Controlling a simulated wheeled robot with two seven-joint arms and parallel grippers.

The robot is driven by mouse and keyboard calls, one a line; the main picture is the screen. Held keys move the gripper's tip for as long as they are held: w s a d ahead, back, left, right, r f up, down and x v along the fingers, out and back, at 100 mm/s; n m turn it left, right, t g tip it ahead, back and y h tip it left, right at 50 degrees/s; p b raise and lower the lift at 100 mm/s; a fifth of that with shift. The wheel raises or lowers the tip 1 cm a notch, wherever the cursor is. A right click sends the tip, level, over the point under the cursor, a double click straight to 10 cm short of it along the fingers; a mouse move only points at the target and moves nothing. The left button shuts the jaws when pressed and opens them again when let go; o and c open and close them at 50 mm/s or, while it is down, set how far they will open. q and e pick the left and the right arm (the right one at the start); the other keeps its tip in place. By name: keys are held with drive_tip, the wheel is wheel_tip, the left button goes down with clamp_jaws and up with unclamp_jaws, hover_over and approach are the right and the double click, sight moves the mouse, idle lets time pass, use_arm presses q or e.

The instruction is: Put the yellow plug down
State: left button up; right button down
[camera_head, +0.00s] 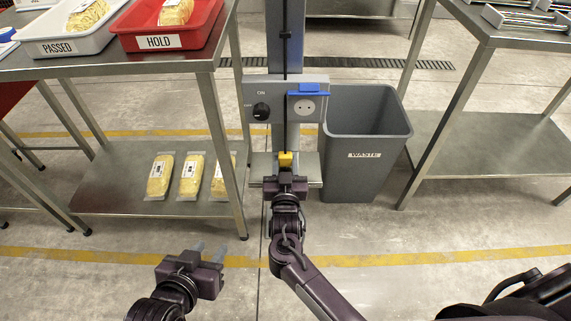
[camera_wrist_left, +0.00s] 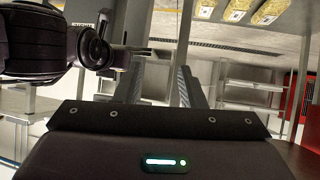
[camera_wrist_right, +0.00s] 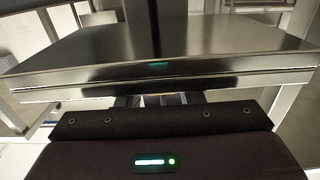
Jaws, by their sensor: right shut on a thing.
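The yellow plug (camera_head: 285,159) is in the jaws of my right gripper (camera_head: 285,174), in front of the grey column. My right gripper is shut on it, over the small metal shelf (camera_head: 312,171) below the control box in the head view. In the right wrist view the fingers are mostly hidden and only a sliver of yellow (camera_wrist_right: 166,98) shows. I cannot tell whether the plug touches the shelf. A socket (camera_head: 308,105) with a raised blue cover (camera_head: 309,88) is on the control box. My left gripper (camera_head: 210,249) is open and empty, low at the left.
The control box (camera_head: 257,93) has an ON/OFF knob (camera_head: 262,110). A grey waste bin (camera_head: 365,150) stands right of the column. A steel table (camera_head: 130,67) at the left carries a white PASSED tray (camera_head: 60,47) and red HOLD tray (camera_head: 168,40). Packets lie on its lower shelf.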

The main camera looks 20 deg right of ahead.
use_arm(q)
drive_tip(key=shift+w+r, duration=0.1)
drive_tip(key=shift+r, duration=0.05)
drive_tip(key=shift+w+d+r+t+h, duration=0.15)
drive_tip(key=shift+w+r+t, duration=0.25)
drive_tip(key=shift+r, duration=0.2)
drive_tip(key=shift+w+r+t+h, duration=0.15)
drive_tip(key=shift+w+r+t, duration=0.25)
drive_tip(key=shift+r, duration=0.15)
use_arm(e)
drive_tip(key=shift+f, duration=0.4)
drive_tip(key=shift+f+b, duration=0.25)
drive_tip(key=shift+b, duration=0.1)
drive_tip(key=c, duration=1)
unclamp_jaws()
use_arm(q)
drive_tip(key=shift+w+d+r+t, duration=0.1)
drive_tip(key=shift+w+r+t, duration=0.25)
drive_tip(key=shift+r, duration=0.25)
drive_tip(key=shift+w+r+t, duration=0.2)
drive_tip(key=shift+r+t, duration=0.15)
drive_tip(key=shift+r, duration=0.25)
